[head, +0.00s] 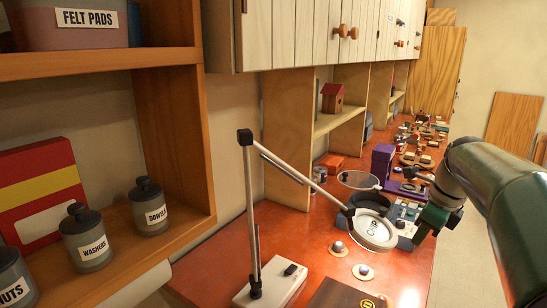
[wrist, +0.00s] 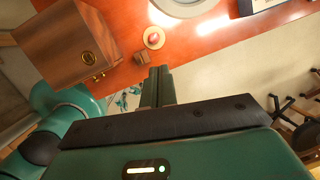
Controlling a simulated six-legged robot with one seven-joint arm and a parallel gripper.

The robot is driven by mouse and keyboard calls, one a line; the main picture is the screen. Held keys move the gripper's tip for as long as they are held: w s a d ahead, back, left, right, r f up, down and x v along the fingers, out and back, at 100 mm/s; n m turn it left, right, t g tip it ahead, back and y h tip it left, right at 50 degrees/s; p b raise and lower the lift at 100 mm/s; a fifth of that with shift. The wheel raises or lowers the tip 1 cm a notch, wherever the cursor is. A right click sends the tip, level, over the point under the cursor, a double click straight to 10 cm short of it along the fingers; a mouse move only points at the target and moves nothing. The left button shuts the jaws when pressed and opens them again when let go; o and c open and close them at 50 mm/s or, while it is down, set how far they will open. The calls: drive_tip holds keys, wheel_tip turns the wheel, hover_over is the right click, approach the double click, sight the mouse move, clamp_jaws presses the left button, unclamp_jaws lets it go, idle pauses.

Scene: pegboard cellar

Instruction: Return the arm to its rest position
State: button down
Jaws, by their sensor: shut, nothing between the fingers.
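My green arm (head: 500,205) reaches in from the right side of the head view. Its gripper (head: 420,237) hangs at the right edge of the red-orange bench, just right of the magnifier lamp. In the wrist view my gripper (wrist: 158,72) shows its two dark fingers side by side, closed together with nothing between them. In the head view the fingertips are small and partly dark against the background.
The magnifier lamp (head: 376,232) stands close to my gripper. A brown box with a round emblem (wrist: 65,47) sits at the bench's near end. Shelves with jars (head: 86,238) fill the left. Dark furniture legs (wrist: 292,122) stand on the floor beyond the bench edge.

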drive_tip(key=s+a+f+n+t, duration=0.1)
drive_tip(key=s+a+f+n, duration=0.2)
drive_tip(key=s+a+n, duration=0.6)
drive_tip(key=s+a+f+n+t+h, duration=0.1)
drive_tip(key=s+a+f+n, duration=0.2)
drive_tip(key=s+a+n, duration=0.7)
drive_tip(key=n, duration=0.8)
drive_tip(key=shift+a+f+t, duration=0.25)
drive_tip(key=shift+a+t, duration=0.05)
drive_tip(key=shift+t, duration=0.1)
